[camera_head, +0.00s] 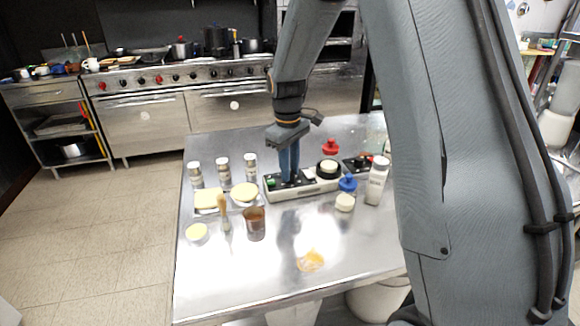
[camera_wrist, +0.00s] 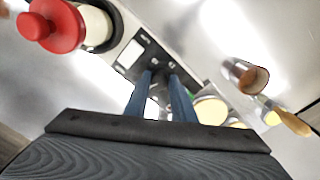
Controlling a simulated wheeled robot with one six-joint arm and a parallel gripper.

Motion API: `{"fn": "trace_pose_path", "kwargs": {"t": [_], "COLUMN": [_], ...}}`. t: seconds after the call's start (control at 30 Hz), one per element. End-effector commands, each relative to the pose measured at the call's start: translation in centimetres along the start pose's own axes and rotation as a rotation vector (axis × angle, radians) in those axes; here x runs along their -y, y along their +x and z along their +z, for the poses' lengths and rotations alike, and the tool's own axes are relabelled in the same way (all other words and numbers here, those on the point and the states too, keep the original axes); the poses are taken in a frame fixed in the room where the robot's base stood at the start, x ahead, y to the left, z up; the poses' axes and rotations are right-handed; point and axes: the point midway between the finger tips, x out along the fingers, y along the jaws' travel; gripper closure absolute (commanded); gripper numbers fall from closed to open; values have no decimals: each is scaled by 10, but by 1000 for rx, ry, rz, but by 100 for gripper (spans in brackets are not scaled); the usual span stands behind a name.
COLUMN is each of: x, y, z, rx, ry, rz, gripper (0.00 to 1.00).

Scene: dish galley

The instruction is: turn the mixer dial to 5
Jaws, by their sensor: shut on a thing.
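The mixer control box (camera_head: 308,187) is a long pale box with a dark top on the steel table. A green button (camera_head: 270,183) shows at its left end, and a round black part with a cream top (camera_head: 328,168) at its right end. My gripper (camera_head: 289,179) points down onto the box's top, left of its middle. Its blue fingers also show in the wrist view (camera_wrist: 162,75), closed on the dial at the panel. The dial is mostly hidden by the fingertips, so its mark and setting cannot be read.
Several spice jars (camera_head: 223,171) stand at the table's back left. A brush (camera_head: 223,212), a copper cup (camera_head: 254,223) and a white shaker (camera_head: 377,181) stand near the box. A red-topped thing (camera_head: 330,147) is behind it. An orange spill (camera_head: 310,261) lies in front.

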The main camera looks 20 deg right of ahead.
Motion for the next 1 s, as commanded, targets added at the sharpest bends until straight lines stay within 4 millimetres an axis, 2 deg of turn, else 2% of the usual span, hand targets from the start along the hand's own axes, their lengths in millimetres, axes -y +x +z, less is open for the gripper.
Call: {"fn": "trace_pose_path", "kwargs": {"t": [0.5,0.7,1.0], "x": [0,0,0], "y": [-1,-1,-1], "z": [-1,-1,-2], "rx": [21,26,29], "ry": [455,572,658], "rz": [1,1,1], "gripper": [99,99,99]}}
